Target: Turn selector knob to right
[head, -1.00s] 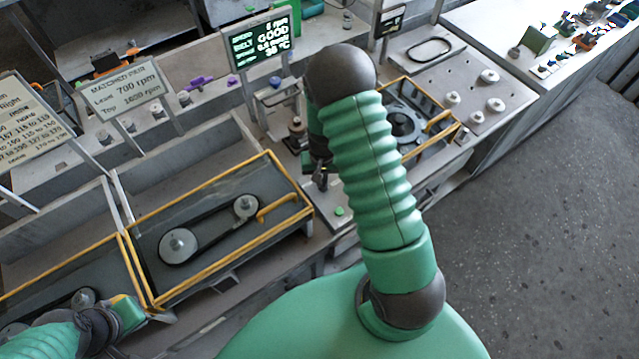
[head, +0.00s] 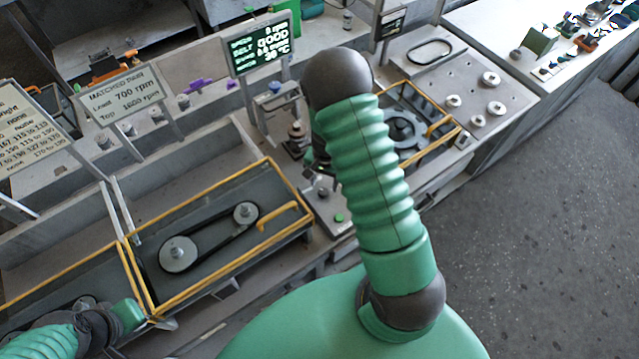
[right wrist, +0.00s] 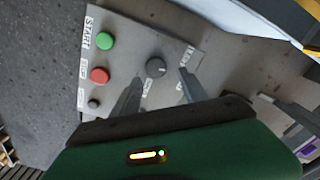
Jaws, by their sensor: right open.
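The selector knob (right wrist: 156,67) is a dark round knob with a pale pointer mark, on a grey control panel (right wrist: 125,50) in the right wrist view. My right gripper (right wrist: 160,76) is open, with one finger on each side of the knob in the picture. I cannot tell whether either finger touches it. In the head view, my right gripper (head: 318,182) is small, over the panel and partly behind my own arm. I cannot make out the knob there. My left arm enters at the lower left, but its fingers do not show.
On the panel are a green button (right wrist: 105,41) labelled START, a red button (right wrist: 100,75) and a small black knob (right wrist: 93,104). Left of the panel stands a yellow-framed belt-and-pulley tray (head: 200,235). A lit green display (head: 262,45) stands behind. Open floor lies at the right.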

